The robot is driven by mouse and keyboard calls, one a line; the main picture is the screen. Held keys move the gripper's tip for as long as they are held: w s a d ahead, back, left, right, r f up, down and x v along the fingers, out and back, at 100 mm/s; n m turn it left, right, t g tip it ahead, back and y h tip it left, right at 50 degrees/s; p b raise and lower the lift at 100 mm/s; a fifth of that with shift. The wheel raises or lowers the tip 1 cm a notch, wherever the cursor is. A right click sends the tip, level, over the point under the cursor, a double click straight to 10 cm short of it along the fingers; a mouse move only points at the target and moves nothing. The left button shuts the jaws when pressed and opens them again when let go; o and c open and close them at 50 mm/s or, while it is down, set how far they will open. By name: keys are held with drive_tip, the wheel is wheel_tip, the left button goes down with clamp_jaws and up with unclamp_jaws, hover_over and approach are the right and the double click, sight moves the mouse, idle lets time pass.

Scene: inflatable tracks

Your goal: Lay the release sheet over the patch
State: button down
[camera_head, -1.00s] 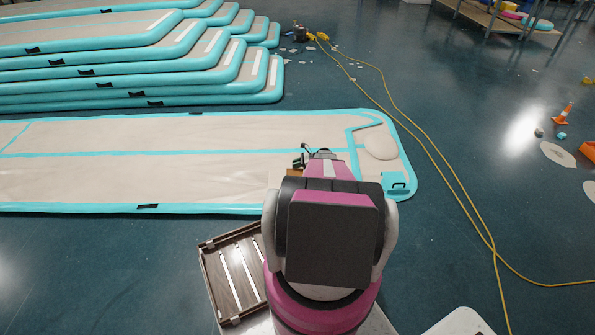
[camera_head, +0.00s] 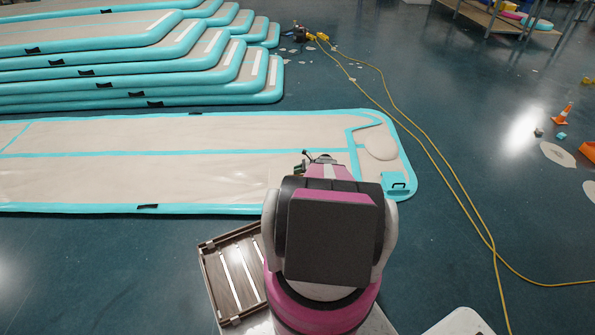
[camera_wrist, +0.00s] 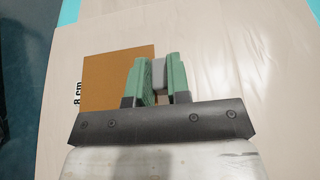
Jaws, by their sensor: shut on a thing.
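In the wrist view, a flat orange-brown sheet (camera_wrist: 108,72), which I take as the release sheet, lies under and ahead of my gripper (camera_wrist: 159,62). The green fingers are shut on a small grey block (camera_wrist: 159,74) that appears to be the sheet's grip tab. Black "8 cm" lettering shows at the sheet's left edge. Beneath is the beige face of the inflatable track (camera_wrist: 240,50). I cannot tell whether the sheet touches it. I see no patch under the sheet.
The track (camera_head: 200,180) lies flat, with a pale round piece (camera_head: 381,147) and a turquoise square with a black handle (camera_head: 397,184) at its right end. A slatted crate (camera_head: 233,275) stands by my base. Stacked tracks (camera_head: 150,70) are behind; a yellow cable (camera_head: 440,155) runs right.

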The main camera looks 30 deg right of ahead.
drive_tip(key=shift+f, duration=0.35)
drive_tip(key=c, duration=1.1)
unclamp_jaws()
drive_tip(key=shift+r, duration=0.1)
